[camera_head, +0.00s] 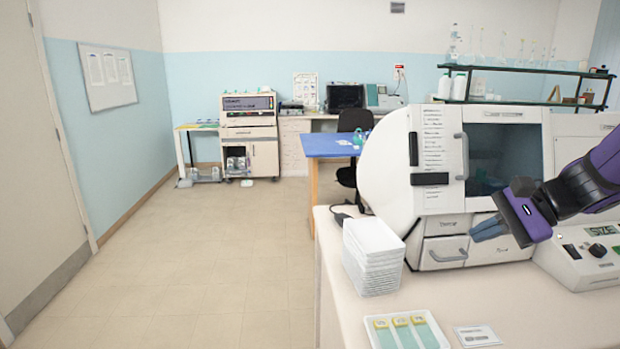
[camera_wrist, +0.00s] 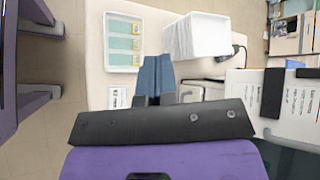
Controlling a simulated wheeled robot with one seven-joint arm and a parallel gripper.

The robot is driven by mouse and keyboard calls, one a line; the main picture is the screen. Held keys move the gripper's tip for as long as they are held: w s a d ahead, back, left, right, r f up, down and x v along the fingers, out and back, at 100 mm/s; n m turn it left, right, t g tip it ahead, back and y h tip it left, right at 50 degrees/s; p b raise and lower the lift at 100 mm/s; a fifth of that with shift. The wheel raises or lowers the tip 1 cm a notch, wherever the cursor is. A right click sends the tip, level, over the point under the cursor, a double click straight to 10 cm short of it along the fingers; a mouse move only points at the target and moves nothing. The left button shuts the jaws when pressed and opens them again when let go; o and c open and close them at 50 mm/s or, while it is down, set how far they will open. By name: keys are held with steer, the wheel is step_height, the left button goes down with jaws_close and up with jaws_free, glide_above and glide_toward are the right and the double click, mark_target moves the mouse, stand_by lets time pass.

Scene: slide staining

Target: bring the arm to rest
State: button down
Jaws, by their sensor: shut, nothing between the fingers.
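My gripper (camera_head: 488,229) is at the right in the head view, in front of the lower drawers of the white staining machine (camera_head: 385,170). My purple and black arm comes in from the right edge. In the wrist view the blue fingers of my gripper (camera_wrist: 156,72) are together with nothing between them. The fingers point left in the head view and appear apart from the bench and its objects.
A tray of slides (camera_head: 370,325) lies on the bench (camera_head: 335,290), with a label card (camera_head: 477,336) beside it. A white stack (camera_head: 374,256) stands behind the tray. A device with a green display (camera_head: 585,255) stands at right. The floor at left is clear.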

steer(key=s+r+n+t+h, duration=0.1)
steer(key=s+r+n+h, duration=0.3)
steer(key=s, duration=0.5)
steer(key=s+r+n+t+h, duration=0.1)
steer(key=s+r+n+h, duration=0.3)
steer(key=s+n+h, duration=0.2)
steer(key=s+n, duration=0.2)
steer(key=shift+s+a+r, duration=0.15)
steer(key=shift+s, duration=0.2)
